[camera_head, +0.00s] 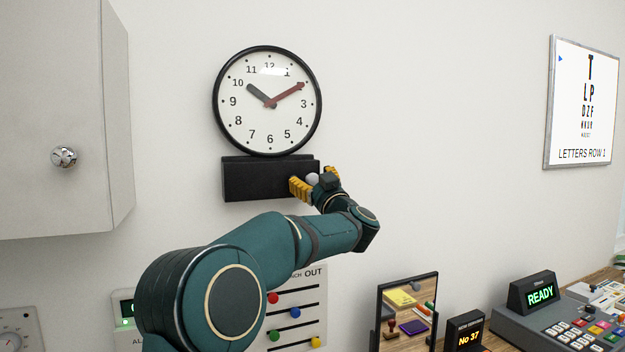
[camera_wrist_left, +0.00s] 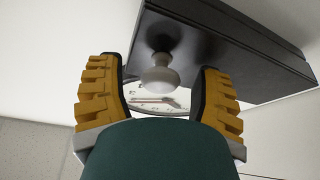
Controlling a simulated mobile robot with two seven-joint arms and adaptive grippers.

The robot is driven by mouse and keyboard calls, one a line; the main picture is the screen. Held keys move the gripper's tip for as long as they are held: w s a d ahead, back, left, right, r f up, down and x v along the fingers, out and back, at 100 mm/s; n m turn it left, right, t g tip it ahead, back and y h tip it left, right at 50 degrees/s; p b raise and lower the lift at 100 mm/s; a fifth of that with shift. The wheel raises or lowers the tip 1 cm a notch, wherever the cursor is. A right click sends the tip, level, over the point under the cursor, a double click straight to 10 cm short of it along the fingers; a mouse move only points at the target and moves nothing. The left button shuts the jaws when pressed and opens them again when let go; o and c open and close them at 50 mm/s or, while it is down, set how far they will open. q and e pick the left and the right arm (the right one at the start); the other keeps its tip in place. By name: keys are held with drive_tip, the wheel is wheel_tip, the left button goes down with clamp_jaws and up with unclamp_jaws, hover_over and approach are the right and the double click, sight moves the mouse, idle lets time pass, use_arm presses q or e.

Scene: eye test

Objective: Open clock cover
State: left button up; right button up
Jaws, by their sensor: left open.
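A round wall clock (camera_head: 252,119) with a black rim and a white face hangs on the wall. A black box-shaped cover (camera_head: 255,181) sits just below it, with a pale round knob (camera_head: 312,179) near its right end. My left gripper (camera_head: 311,183), with yellow fingers, is at the knob. In the left wrist view the knob (camera_wrist_left: 160,74) stands between the two open fingers (camera_wrist_left: 158,92), with gaps on both sides. The black cover (camera_wrist_left: 215,48) fills the upper right there, and part of the clock face (camera_wrist_left: 150,99) shows behind the knob. My right gripper is not in view.
A grey cabinet (camera_head: 60,110) with a round knob hangs at the left. An eye chart (camera_head: 583,105) hangs at the right. A panel with coloured sliders (camera_head: 298,300) is below the clock. A mirror (camera_head: 406,310), a number display (camera_head: 466,333) and a READY console (camera_head: 537,293) stand lower right.

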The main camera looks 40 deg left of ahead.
use_arm(q)
drive_tip(key=shift+o, duration=0.2)
drive_tip(key=shift+d, duration=0.1)
clamp_jaws()
